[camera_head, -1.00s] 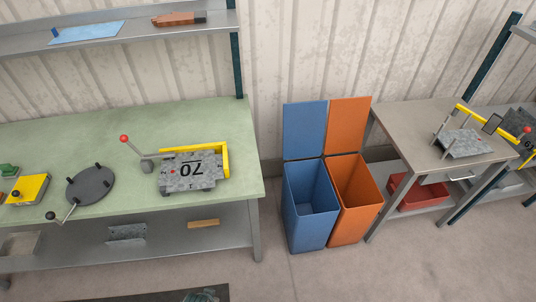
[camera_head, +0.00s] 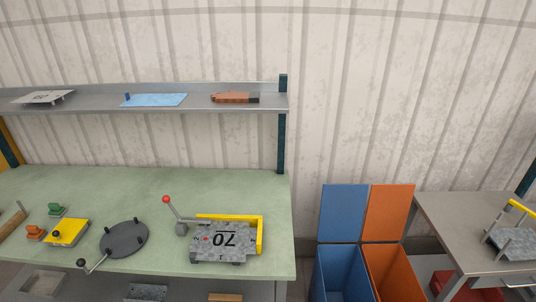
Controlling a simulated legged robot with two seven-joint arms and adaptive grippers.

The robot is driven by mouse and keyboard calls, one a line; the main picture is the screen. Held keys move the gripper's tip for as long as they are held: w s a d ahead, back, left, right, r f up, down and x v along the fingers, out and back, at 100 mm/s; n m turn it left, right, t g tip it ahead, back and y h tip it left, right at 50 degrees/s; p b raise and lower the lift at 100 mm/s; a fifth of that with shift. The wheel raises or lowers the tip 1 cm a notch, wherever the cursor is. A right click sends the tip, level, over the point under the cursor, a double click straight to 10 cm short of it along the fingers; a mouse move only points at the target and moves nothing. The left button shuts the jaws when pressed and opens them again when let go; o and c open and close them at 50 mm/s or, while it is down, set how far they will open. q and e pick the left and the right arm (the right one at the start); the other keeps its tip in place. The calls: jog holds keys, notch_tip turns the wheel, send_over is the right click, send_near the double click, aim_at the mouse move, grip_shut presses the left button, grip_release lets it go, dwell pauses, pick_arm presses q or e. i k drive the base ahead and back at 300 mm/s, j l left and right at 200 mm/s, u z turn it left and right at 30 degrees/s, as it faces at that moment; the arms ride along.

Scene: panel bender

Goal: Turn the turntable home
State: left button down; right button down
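The turntable (camera_head: 124,240) is a dark grey round disc with several short black pegs on top. It lies on the green bench top (camera_head: 150,190), left of the panel bender. A crank handle with a dark knob (camera_head: 82,264) sticks out from its lower left, toward the bench's front edge. The panel bender (camera_head: 226,240) is a grey block with a yellow frame, marked 70 upside down in this view. A lever with a red ball knob (camera_head: 166,199) rises at its left. Neither of my grippers shows in the head view.
A shelf (camera_head: 200,104) above holds plates and a brown tool. Blue (camera_head: 342,275) and orange (camera_head: 395,275) bins stand right of the bench, before a grey table (camera_head: 460,225).

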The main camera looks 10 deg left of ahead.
aim_at(125, 239)
jog(key=u, duration=1.8)
